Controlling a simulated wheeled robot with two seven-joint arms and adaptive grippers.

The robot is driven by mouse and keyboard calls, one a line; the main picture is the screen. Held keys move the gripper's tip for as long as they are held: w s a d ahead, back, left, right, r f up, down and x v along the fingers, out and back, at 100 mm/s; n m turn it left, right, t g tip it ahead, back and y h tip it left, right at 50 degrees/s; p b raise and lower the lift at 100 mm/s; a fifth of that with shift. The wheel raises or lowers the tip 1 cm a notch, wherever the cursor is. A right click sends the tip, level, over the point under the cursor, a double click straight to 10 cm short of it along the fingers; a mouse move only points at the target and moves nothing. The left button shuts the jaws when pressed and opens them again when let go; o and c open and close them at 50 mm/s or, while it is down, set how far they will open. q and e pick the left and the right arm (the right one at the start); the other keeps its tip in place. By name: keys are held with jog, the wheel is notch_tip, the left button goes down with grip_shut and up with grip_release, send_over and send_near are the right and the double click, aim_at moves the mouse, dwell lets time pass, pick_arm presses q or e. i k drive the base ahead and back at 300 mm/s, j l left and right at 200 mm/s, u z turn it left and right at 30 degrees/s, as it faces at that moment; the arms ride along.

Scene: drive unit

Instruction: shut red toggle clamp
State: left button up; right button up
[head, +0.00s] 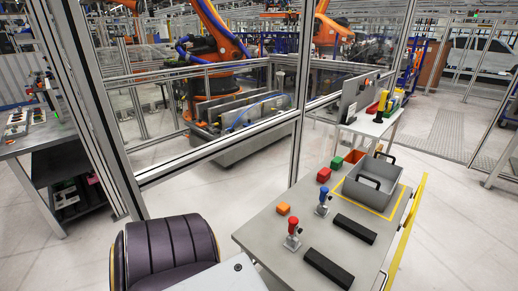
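The red toggle clamp (292,235) stands on the grey worktable (262,238) near its front left part. Its red handle points up, above a pale metal base. A similar clamp with a blue handle (323,201) stands behind it and to the right, also with its handle up. Neither of my grippers is in view, so nothing is seen touching the red clamp.
Two black bars (329,268) lie right of the clamps. Orange (283,209), red (323,175) and green (336,163) blocks line the left edge. A grey bin (376,183) sits inside a yellow outline at the back. A dark padded seat (170,252) stands left.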

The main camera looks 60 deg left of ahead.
aim_at(293, 221)
jog(key=k+j+u, duration=0.1)
jog(key=j+u, duration=0.8)
jog(key=u, duration=0.15)
jog(key=k+l+u, duration=0.1)
jog(key=l, duration=0.1)
